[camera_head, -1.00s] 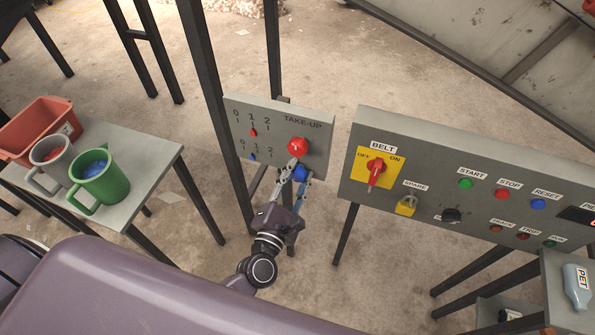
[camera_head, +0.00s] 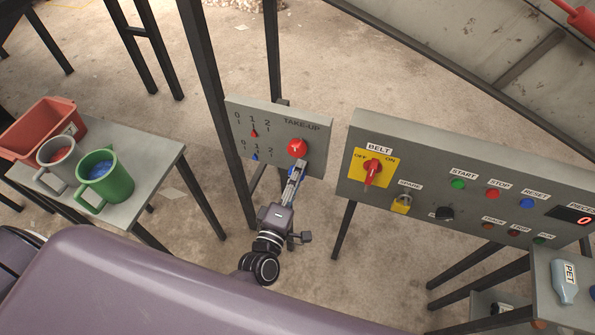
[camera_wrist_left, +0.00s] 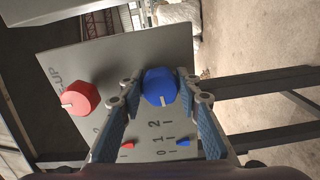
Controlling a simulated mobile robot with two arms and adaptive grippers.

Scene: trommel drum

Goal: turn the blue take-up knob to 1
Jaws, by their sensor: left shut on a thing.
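The grey take-up panel (camera_head: 232,128) carries a red knob (camera_head: 298,147) and, below it, the blue take-up knob. My left gripper (camera_head: 297,171) is shut on the blue knob and mostly hides it in the head view. In the left wrist view, the blue knob (camera_wrist_left: 160,87) sits between my two fingertips, with a pale mark on its face. The blue pointer (camera_wrist_left: 183,142) stands about level with the 1 on its scale. The red pointer (camera_wrist_left: 127,145) is near the 1 of the other scale. My right gripper is out of view.
The belt control panel (camera_head: 345,180) stands close at right, with a red switch (camera_head: 372,170) and several buttons. A side table (camera_head: 150,185) at left holds a red bin (camera_head: 40,125), a grey mug (camera_head: 58,160) and a green mug (camera_head: 115,180). Dark posts stand around the take-up panel.

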